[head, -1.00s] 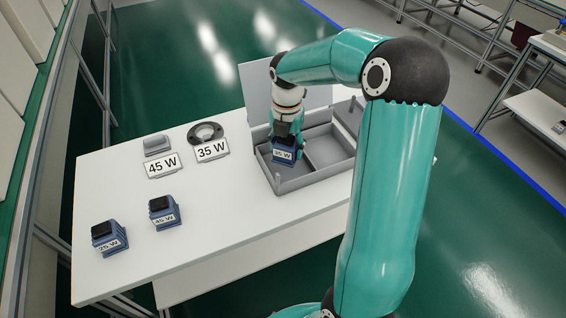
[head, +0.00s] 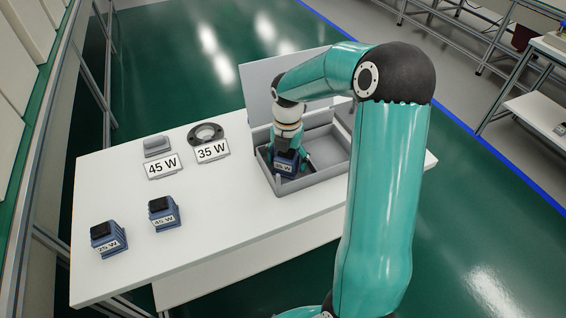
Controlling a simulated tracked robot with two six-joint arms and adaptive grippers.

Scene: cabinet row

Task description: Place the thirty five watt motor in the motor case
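A small blue motor with a dark top and a white label (head: 285,167) is in the left compartment of the grey motor case (head: 318,182). The label is small and seems to read 35 W. My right gripper (head: 288,154) is over this motor, with teal fingers on both sides of it. The fingers look spread, with the right one a little away from the motor. The case stands on the white table with its lid (head: 262,88) raised at the back. My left gripper is not in view.
Motors labelled 25 W (head: 107,239) and 45 W (head: 164,213) stand at the table's left. A 45 W sign (head: 162,166) and a 35 W sign (head: 211,151) stand near a grey part (head: 157,145) and a dark ring (head: 206,132). The white table's (head: 225,205) front middle is clear.

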